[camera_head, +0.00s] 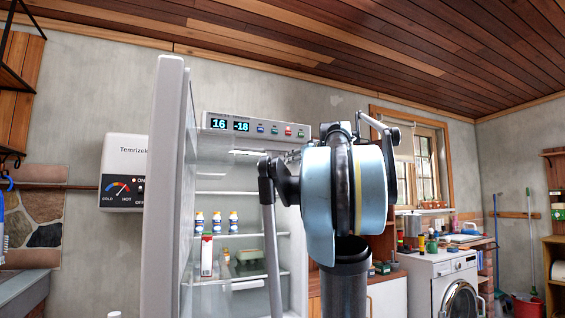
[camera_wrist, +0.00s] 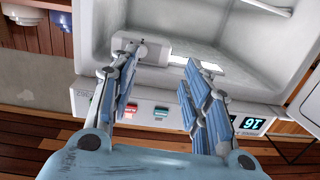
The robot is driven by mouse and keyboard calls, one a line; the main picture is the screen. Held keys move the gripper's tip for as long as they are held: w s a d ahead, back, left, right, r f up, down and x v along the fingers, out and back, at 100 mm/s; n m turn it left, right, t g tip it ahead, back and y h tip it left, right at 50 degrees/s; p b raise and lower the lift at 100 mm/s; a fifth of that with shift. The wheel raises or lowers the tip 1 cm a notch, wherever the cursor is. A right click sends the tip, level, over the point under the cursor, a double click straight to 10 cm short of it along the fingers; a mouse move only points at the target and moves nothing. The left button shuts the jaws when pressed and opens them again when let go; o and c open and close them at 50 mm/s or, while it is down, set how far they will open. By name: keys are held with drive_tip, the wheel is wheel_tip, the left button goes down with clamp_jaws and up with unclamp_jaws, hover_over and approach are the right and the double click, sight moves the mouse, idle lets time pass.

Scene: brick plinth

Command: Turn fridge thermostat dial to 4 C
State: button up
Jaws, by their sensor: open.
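The fridge (camera_head: 245,112) stands with its door (camera_head: 162,190) wide open. Its front panel shows 16 and -18 on a display (camera_head: 229,124). In the wrist view, which looks upside down, the panel (camera_wrist: 148,112) runs below the open compartment. A pale box-shaped housing (camera_wrist: 150,50) sits inside near the compartment's edge, with a small dark mark. I cannot make out dial numbers on it. My gripper (camera_wrist: 160,60) is open and empty, its fingers reaching across the panel, the left fingertip close to or over the housing. In the head view my arm hides the fingers.
Several small bottles (camera_head: 216,222) and a carton (camera_head: 206,256) stand on the fridge shelves. A wall heater (camera_head: 124,158) with its own gauge hangs left of the door. A washing machine (camera_head: 445,285) stands at the right. The open door bounds the left side.

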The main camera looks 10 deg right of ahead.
wheel_tip(320, 180, up, 3)
drive_tip(key=w+d+t, duration=0.1)
drive_tip(key=d, duration=0.1)
approach(282, 157)
drive_tip(key=shift+h, duration=0.3)
drive_tip(key=x, duration=0.8)
drive_tip(key=shift+w+a, duration=0.1)
drive_tip(key=shift+a, duration=0.2)
clamp_jaws()
